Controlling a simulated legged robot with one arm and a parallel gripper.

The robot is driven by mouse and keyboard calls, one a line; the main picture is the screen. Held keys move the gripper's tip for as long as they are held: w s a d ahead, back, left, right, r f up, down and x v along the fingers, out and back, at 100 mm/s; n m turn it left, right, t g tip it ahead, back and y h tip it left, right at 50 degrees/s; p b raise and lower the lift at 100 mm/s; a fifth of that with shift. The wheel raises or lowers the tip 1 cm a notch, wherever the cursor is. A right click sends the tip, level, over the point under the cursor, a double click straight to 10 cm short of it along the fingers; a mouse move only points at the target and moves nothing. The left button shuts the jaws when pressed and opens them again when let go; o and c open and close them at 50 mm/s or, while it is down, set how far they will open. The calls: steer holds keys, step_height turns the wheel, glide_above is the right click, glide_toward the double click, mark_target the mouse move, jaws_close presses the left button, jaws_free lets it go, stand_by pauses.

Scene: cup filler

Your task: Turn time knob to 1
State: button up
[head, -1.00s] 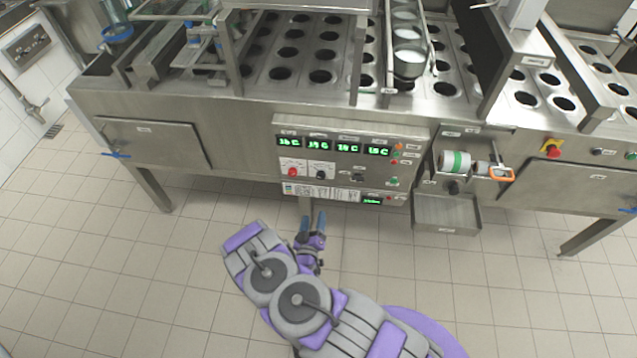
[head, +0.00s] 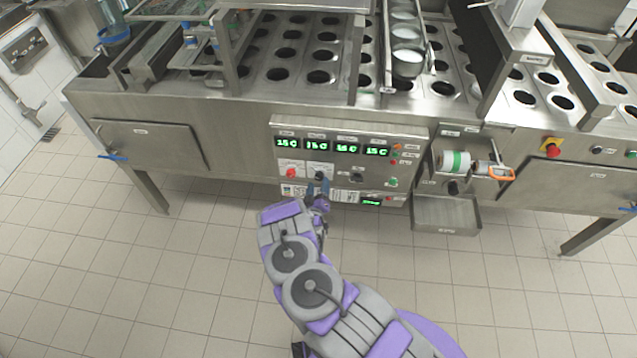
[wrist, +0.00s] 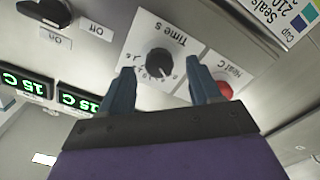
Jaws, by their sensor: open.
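The time knob (wrist: 159,63) is a round black dial on a white plate marked "Time S", upside down in the wrist view. A small pale mark shows at its lower right edge there; the number it points to is too small to read. In the head view the time knob (head: 319,175) sits low on the control panel. My gripper (wrist: 161,78) is open, with its blue fingers on either side of the knob and the knob in the gap. I cannot tell whether they touch it. In the head view my gripper (head: 317,187) is just below the knob.
A red heat knob (wrist: 225,89) sits close beside one finger. Green displays (wrist: 80,101) and an on/off switch (wrist: 45,12) are on the same panel. In the head view a grey tray (head: 446,212) juts out right of the panel. The tiled floor is clear.

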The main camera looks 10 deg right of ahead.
steer(key=shift+x, duration=1.25)
steer(key=c, duration=1)
